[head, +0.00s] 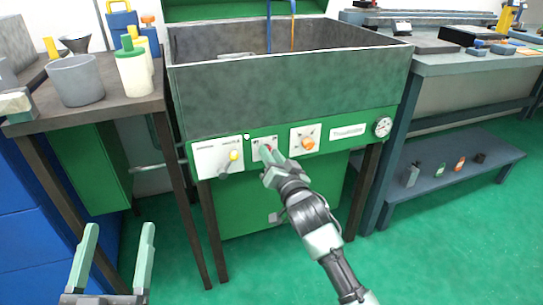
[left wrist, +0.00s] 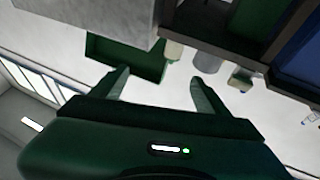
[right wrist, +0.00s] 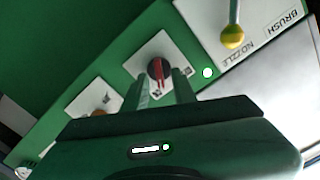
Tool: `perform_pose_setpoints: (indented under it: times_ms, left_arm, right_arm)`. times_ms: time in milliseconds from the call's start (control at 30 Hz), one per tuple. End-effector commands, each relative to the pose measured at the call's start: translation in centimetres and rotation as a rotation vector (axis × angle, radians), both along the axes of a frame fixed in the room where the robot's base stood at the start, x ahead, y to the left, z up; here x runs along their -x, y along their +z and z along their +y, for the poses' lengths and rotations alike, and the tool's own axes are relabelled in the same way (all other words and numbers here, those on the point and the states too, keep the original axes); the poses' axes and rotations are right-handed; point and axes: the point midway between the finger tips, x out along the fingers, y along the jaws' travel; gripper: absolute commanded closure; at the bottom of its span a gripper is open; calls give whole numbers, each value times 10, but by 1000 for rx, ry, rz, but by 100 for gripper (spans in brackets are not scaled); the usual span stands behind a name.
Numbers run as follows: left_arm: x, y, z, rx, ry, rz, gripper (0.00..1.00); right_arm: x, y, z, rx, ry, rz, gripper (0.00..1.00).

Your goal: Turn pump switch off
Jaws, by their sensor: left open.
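The pump switch, a dark round knob with a red handle, shows on a white plate in the right wrist view (right wrist: 158,68). In the head view my right gripper (head: 267,168) is at this switch on the green front panel (head: 225,195) and hides much of it. In the right wrist view its fingers (right wrist: 163,90) flank the knob closely, with a gap about the knob's width. I cannot tell whether they touch it. My left gripper (head: 116,240) is open and empty at the lower left, away from the panel; it also shows in the left wrist view (left wrist: 158,85).
Left of the switch is a panel with a yellow-tipped lever (head: 234,155). A small round light (right wrist: 207,72) glows white. To the right are an orange knob (head: 307,143) and a gauge (head: 383,126). A grey basin (head: 290,95) stands above. Benches flank it; the floor in front is clear.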

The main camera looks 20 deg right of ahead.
Motion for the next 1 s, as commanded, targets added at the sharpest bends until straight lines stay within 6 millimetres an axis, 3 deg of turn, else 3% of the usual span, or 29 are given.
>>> perform_pose_setpoints:
  times_ms: [33, 67, 100, 400, 567, 800, 1000]
  left_arm:
    - [0, 0, 0, 0, 0, 0, 25]
    - [0, 0, 0, 0, 0, 1, 25]
    - [0, 0, 0, 0, 0, 1, 25]
    - [-2, -2, 0, -5, 0, 20, 25]
    - [-8, -25, 2, -39, 10, 146, 25]
    - [-8, -90, 12, -130, 30, 491, 25]
    - [23, -159, 29, -219, 53, 864, 25]
  right_arm:
    - [0, 0, 0, 0, 0, 0, 89]
    - [0, 0, 0, 0, 0, 0, 98]
    - [0, 0, 0, 0, 0, 0, 100]
    - [0, 0, 0, 9, 0, 0, 100]
    - [0, 2, 0, 46, 1, -1, 100]
    - [0, 4, 1, 166, -1, -3, 100]
    - [0, 4, 2, 304, 0, -8, 100]
